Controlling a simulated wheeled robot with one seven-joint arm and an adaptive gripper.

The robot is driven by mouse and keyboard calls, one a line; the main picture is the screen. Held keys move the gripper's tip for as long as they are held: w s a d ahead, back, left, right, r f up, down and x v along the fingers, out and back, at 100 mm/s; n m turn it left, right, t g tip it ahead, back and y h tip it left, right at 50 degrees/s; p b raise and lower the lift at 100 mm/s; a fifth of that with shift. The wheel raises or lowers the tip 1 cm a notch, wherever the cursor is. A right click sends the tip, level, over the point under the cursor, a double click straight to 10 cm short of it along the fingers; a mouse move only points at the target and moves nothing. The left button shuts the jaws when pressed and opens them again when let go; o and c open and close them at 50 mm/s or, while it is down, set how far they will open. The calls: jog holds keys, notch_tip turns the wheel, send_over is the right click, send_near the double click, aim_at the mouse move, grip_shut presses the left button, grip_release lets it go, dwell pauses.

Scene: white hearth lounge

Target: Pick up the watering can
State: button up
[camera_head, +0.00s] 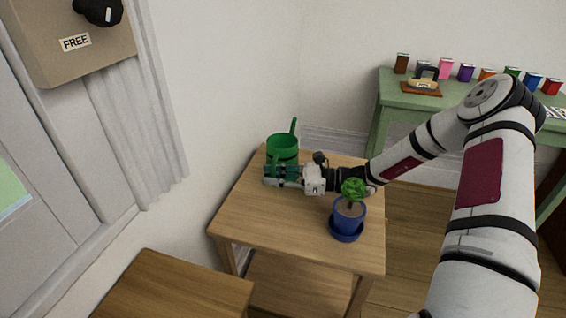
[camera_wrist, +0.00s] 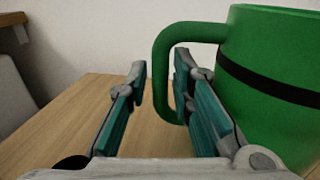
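The green watering can (camera_head: 283,148) stands on the small wooden table (camera_head: 262,222) near its back left corner. In the wrist view the can (camera_wrist: 275,75) fills the right side, with a dark band round its body and its handle (camera_wrist: 163,75) reaching left. My gripper (camera_head: 268,174) is low over the table at the can's near side. In the wrist view my gripper (camera_wrist: 158,85) is open, with a finger on each side of a gap. The handle's lower part is close to the right finger and partly hidden by it; I cannot tell whether they touch.
A blue pot with a plant (camera_head: 347,215) stands on the same table, close beside my arm. A wooden surface (camera_head: 175,287) is at the front left. The wall is behind the watering can.

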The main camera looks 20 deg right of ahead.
grip_shut()
jog(key=shift+r, duration=0.1)
notch_tip(320, 180, up, 10)
jog(key=p, duration=0.3)
jog(key=shift+p, duration=0.35)
jog(key=shift+d, duration=0.1)
